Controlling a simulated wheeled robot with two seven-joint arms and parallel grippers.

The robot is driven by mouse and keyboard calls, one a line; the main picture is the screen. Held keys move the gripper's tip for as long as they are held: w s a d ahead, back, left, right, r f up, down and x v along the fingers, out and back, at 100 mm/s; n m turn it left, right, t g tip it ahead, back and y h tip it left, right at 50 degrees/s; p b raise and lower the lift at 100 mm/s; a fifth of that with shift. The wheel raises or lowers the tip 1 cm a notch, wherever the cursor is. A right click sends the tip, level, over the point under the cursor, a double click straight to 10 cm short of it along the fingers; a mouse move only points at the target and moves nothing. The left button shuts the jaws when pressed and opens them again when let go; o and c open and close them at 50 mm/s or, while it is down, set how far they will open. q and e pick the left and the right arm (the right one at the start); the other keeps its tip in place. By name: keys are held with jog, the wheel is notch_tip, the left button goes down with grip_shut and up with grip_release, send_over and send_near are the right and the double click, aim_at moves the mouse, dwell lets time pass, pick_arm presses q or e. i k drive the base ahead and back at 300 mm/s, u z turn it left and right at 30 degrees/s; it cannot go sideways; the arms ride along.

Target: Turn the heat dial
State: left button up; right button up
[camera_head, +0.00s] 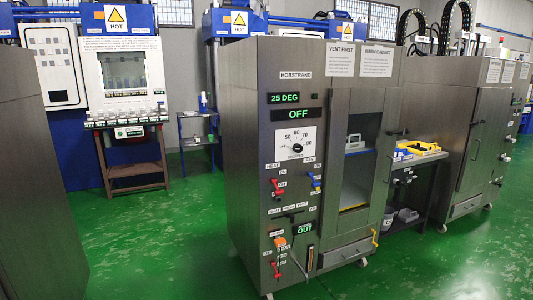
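The knob's exact pointing is too small to read. Above it, a green display (284,98) reads 25 DEG and another (298,115) reads OFF. Below it are a red HEAT switch (278,187) and a blue-handled switch (315,181). Neither of my grippers is in view.
The cabinet's glass door (359,145) is right of the panel, with a handle jutting out. More levers and an OUT display (304,229) sit lower. A side table with a yellow tray (422,149) stands at right. Green floor (150,245) is open in front and left.

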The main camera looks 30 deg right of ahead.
aim_at(298, 148)
jog(key=u, duration=0.2)
jog(key=i, duration=1.3)
jog(key=z, duration=0.25)
